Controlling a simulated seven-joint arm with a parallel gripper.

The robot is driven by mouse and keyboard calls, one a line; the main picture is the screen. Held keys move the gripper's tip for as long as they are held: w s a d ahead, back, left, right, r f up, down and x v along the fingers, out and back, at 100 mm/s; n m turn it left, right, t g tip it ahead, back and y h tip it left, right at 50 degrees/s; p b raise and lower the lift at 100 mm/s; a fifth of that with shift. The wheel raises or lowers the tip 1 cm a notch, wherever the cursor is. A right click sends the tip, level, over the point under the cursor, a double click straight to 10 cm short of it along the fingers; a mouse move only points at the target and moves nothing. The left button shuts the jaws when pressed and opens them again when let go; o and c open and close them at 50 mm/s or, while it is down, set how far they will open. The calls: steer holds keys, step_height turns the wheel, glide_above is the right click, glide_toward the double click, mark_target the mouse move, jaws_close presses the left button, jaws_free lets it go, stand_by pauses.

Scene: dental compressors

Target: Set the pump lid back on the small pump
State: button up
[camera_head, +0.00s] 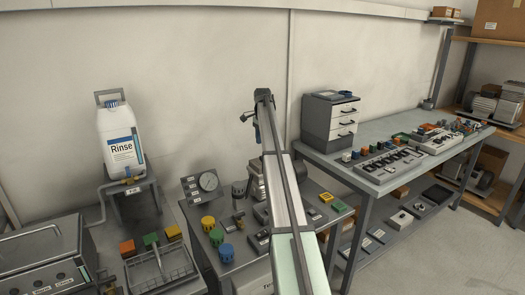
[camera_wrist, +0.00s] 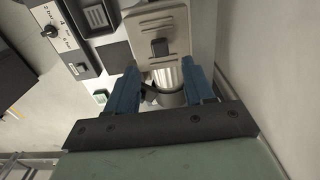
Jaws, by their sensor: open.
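In the wrist view my gripper (camera_wrist: 160,80) is open, with its two blue fingers spread apart. A silver cylinder with a dark grey end (camera_wrist: 169,86) lies between the fingers; I cannot tell whether they touch it. Just beyond is a beige-grey ribbed plate with a square black knob (camera_wrist: 160,46), which may be the pump lid or a pump's top. In the head view my arm covers the middle of the bench, and a grey metal unit (camera_head: 256,187) shows partly behind it. I cannot tell for sure which part is the small pump.
A panel with a dial (camera_wrist: 52,32) is beside the plate. A Rinse canister (camera_head: 122,150) and a drawer cabinet (camera_head: 331,118) flank my arm.

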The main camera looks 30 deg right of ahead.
step_height(320, 180, up, 7)
steer(key=shift+f, duration=0.15)
stand_by(0.6)
